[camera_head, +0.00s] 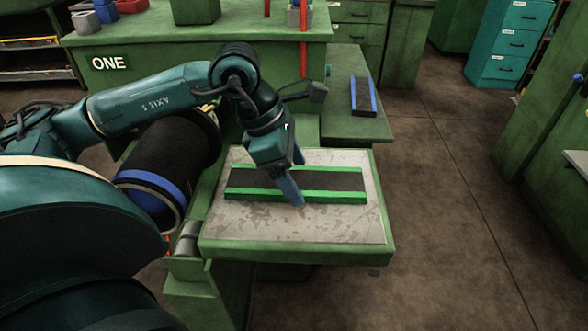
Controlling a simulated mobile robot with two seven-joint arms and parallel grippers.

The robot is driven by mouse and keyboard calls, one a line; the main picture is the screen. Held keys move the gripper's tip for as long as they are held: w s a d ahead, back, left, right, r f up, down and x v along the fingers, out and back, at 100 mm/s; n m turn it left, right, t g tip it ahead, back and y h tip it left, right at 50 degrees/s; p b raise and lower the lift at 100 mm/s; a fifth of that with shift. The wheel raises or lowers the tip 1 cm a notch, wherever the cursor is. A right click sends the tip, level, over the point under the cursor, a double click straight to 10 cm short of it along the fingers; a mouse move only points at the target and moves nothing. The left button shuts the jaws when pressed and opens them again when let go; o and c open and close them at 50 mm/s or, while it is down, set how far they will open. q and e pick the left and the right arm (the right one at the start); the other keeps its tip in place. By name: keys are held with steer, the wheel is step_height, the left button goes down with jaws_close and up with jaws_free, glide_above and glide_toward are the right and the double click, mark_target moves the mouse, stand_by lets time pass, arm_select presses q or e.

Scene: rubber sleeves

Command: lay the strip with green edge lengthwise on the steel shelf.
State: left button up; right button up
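The strip with green edges (335,181) is dark along its middle and has a green band along each long side. It appears to lie flat and lengthwise on the steel shelf (255,228), a worn grey top with a green rim. My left gripper (299,185) is over the strip, left of its right end. Its fingers are spread, one near the far green edge and one across the near green edge. The near finger hides a piece of the strip. I cannot tell whether the fingers touch it. My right gripper is not in view.
A blue-edged strip (364,96) lies on a green side surface (345,125) behind the shelf. A green bench (150,40) marked ONE stands at the back left, with red posts nearby. Teal drawers (508,45) stand back right. Open floor (450,220) lies right of the shelf.

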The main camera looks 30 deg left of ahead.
arm_select(q)
steer(key=shift+o, duration=1.1)
steer(key=shift+r, duration=0.1)
steer(key=v, duration=1.2)
